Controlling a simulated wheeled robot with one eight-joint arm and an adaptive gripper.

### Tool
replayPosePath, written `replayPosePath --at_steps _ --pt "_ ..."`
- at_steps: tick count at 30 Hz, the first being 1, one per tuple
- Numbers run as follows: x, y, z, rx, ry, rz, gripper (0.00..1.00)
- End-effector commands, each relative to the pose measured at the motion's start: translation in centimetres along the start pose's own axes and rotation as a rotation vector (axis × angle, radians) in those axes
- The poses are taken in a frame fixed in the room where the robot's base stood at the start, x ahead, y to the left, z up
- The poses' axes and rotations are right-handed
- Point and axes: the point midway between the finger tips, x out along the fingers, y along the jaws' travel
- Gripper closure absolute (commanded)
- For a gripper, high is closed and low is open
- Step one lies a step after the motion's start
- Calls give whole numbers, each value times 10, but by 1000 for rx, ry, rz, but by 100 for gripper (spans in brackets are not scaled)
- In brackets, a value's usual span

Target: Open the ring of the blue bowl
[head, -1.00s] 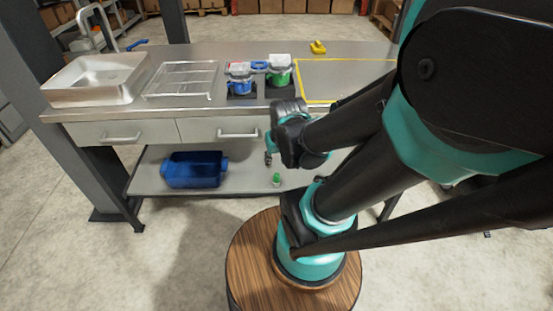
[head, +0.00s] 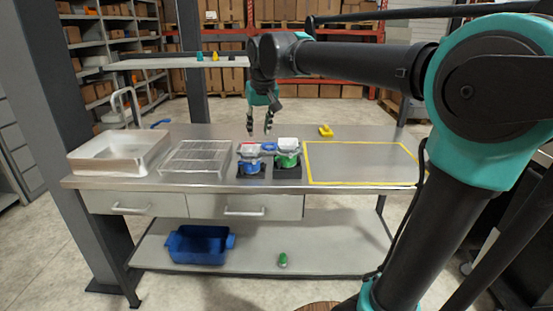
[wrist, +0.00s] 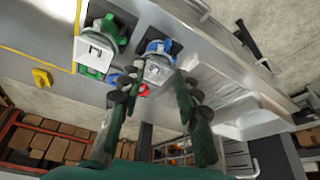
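The blue bowl (head: 250,168) sits in a dark holder on the steel bench in the head view, with a clear and white top above it. The blue bowl also shows in the wrist view (wrist: 160,48), beyond my fingertips. Its ring is too small to tell open from shut. My gripper (head: 258,132) hangs fingers down above and behind the bowl in the head view, apart from it. In the wrist view my gripper (wrist: 158,74) has its two fingers spread, with nothing between them.
A green bowl (head: 288,161) stands just right of the blue one. A wire rack (head: 195,158) and sink (head: 118,154) lie left. A yellow object (head: 326,131) lies behind. The yellow-outlined area (head: 362,183) is clear. A blue bin (head: 200,246) stands on the lower shelf.

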Motion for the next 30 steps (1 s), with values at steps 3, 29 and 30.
replayPosePath --at_steps 3,29,30 --pt "-15 -15 -13 -15 1 -7 67" --pt "121 -18 -16 -17 2 -7 67" --pt "127 -18 -16 -17 2 -7 67"
